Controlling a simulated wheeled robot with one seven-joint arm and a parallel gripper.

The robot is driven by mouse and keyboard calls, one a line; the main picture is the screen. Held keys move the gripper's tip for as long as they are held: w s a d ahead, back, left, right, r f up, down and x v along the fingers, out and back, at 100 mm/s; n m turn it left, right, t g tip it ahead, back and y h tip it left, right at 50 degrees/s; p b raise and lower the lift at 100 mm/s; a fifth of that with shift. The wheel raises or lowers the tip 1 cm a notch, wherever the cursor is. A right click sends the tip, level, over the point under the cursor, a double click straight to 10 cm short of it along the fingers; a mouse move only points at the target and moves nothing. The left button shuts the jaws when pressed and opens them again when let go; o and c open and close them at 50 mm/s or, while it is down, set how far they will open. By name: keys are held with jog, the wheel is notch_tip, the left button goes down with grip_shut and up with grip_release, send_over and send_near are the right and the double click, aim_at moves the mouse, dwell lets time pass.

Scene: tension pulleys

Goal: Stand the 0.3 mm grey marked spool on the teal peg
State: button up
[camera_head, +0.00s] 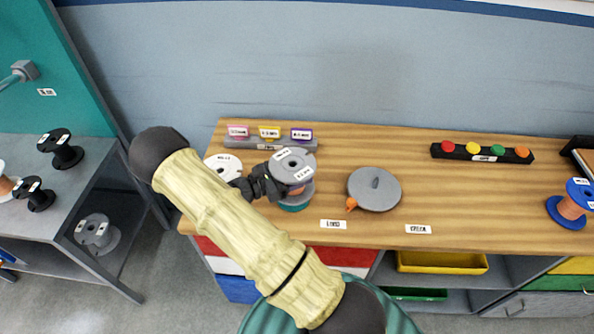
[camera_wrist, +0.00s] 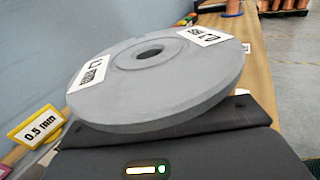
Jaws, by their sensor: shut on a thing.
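My gripper (camera_head: 266,184) is shut on a grey spool (camera_head: 294,164), holding it by its side above the workbench. The spool's grey flange faces up, with a centre hole and white labels. It fills much of the wrist view (camera_wrist: 155,85), tilted there; its label text is hard to read. Copper-coloured winding shows below the flange in the head view. A teal round base (camera_head: 294,208) shows directly under the spool. The spool hides any peg above it, and I cannot tell whether they touch.
A white spool (camera_head: 216,160) stands left of my gripper, partly hidden by my arm. A grey disc with an orange pointer (camera_head: 376,188) stands to the right. Behind are a grey rack with coloured tags (camera_head: 270,144) and a black strip with coloured buttons (camera_head: 482,153).

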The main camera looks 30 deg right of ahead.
jog(key=shift+f, duration=0.1)
dwell(0.3)
jog(key=shift+f+b, duration=0.3)
jog(key=shift+f, duration=0.05)
jog(key=shift+f+b, duration=0.45)
jog(key=shift+f, duration=0.75)
dwell(0.7)
jog(key=shift+f, duration=0.35)
jog(key=shift+f+b, duration=0.3)
dwell(0.4)
jog(key=o, duration=1.5)
jog(key=shift+f, duration=0.1)
jog(key=a, duration=0.5)
jog(key=a+b, duration=0.1)
jog(key=a, duration=0.5)
jog(key=w+a+b, duration=0.1)
jog(key=a, duration=0.5)
jog(key=shift+a+r, duration=0.2)
jog(key=shift+r, duration=0.05)
